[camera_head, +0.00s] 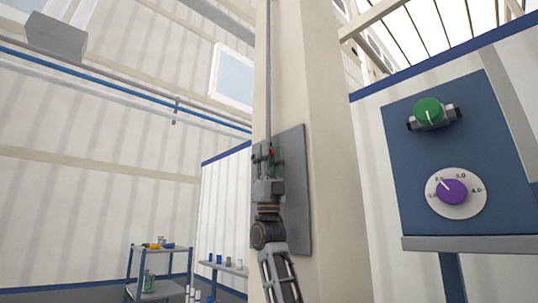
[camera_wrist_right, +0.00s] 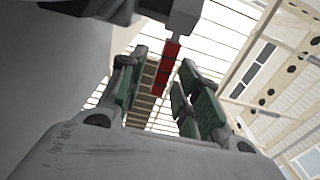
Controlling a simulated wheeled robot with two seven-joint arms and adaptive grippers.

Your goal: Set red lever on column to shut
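The red lever (camera_wrist_right: 166,70) hangs from a grey fitting (camera_wrist_right: 178,14) in the right wrist view. In the head view only a small bit of red (camera_head: 271,151) shows, at the grey panel (camera_head: 295,190) on the column (camera_head: 338,180). My right gripper (camera_head: 269,160) is raised in front of that panel and hides most of the fitting. In the wrist view its two green-padded fingers (camera_wrist_right: 162,75) are open, one on each side of the lever, with gaps visible on both sides. My left gripper is not in view.
A blue board (camera_head: 400,180) at the right carries a green knob (camera_head: 428,112) and a purple dial (camera_head: 452,191). A thin pipe (camera_head: 268,70) runs down the column to the fitting. A shelf cart (camera_head: 158,294) and a low table (camera_head: 224,267) stand at the lower left.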

